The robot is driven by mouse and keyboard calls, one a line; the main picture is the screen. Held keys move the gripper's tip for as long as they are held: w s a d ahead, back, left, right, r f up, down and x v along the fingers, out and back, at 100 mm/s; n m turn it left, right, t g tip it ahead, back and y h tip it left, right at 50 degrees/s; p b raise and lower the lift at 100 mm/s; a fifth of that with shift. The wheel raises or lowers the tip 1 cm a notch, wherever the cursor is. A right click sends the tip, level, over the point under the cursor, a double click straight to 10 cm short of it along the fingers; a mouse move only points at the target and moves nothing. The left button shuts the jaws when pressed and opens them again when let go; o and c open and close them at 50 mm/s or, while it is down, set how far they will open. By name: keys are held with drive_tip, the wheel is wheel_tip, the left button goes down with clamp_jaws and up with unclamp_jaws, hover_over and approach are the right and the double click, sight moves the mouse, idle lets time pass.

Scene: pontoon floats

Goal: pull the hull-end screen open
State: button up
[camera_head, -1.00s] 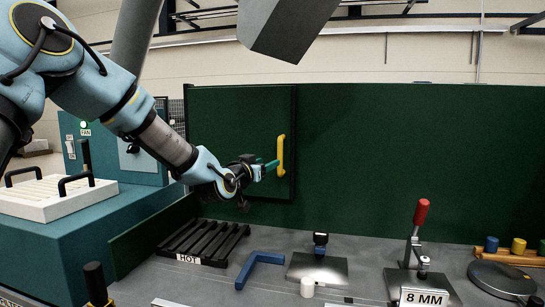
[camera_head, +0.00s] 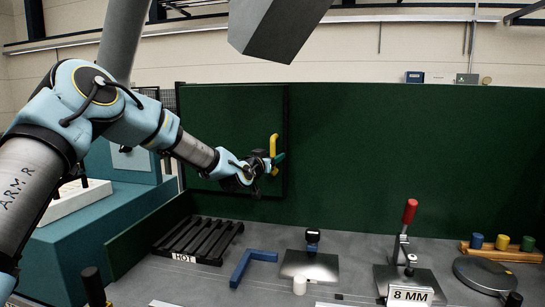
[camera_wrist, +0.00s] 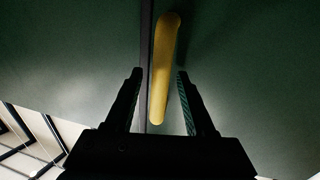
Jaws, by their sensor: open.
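The hull-end screen (camera_head: 225,112) is a dark green panel at the left of the long green wall, with a dark edge strip on its right side. A yellow upright bar handle (camera_head: 273,146) is on it near that right edge. My gripper (camera_head: 276,160) is at the handle's lower part, and partly covers it in the head view. In the wrist view the yellow handle (camera_wrist: 163,70) stands between the two fingers of my gripper (camera_wrist: 158,88), with a gap on both sides. The fingers are open and do not appear to touch it.
On the grey bench stand a black slatted rack (camera_head: 198,241) marked HOT, a blue angle piece (camera_head: 250,265), a red-handled clamp (camera_head: 407,225) by an 8 MM label, a dark round plate (camera_head: 487,274) and coloured pegs (camera_head: 502,243). The bench's middle front has small pieces on it.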

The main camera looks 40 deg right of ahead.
drive_tip(key=shift+c, duration=0.3)
clamp_jaws()
idle(1.0)
